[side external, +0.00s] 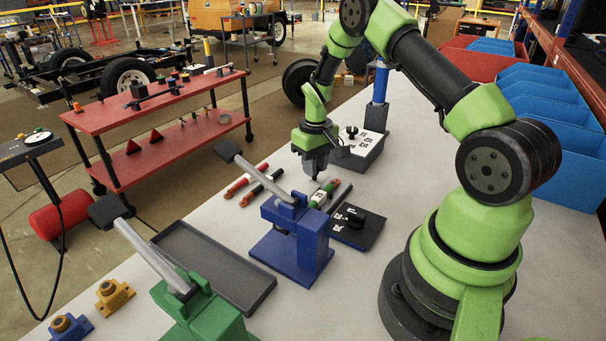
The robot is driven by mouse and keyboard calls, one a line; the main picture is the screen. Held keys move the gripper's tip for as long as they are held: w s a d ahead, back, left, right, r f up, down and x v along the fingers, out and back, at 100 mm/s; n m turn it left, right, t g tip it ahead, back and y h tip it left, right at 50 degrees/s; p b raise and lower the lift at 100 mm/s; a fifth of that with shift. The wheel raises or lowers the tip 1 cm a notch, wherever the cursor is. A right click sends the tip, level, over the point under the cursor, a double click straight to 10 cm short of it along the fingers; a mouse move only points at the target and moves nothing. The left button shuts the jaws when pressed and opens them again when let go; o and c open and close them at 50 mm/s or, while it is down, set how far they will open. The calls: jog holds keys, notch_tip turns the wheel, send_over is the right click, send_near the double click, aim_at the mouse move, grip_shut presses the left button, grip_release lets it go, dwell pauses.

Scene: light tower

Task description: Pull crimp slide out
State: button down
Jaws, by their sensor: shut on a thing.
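My gripper (316,174) points down over the table, behind the blue lever press (298,240). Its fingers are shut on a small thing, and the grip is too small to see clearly. A slim green piece with a white marked patch and a red end (321,196) is just below the fingertips. A dark plate (345,236) with white markings and a black knob (356,213) lies to the right of the press. I cannot tell for certain which part is the crimp slide. A grey box (358,156) with a black knob and white markings stands behind my gripper.
A green lever press (205,318) stands at the front, beside an empty dark tray (185,250). Red (240,185) and black (262,187) slim pieces lie left of my gripper. A blue post (379,88) stands behind the grey box. Blue bins (555,140) line the right.

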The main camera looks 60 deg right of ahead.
jog(key=shift+d, duration=0.6)
jog(key=c, duration=1)
grip_release()
jog(key=shift+r, duration=0.15)
notch_tip(320, 180, up, 10)
jog(key=shift+f, duration=0.2)
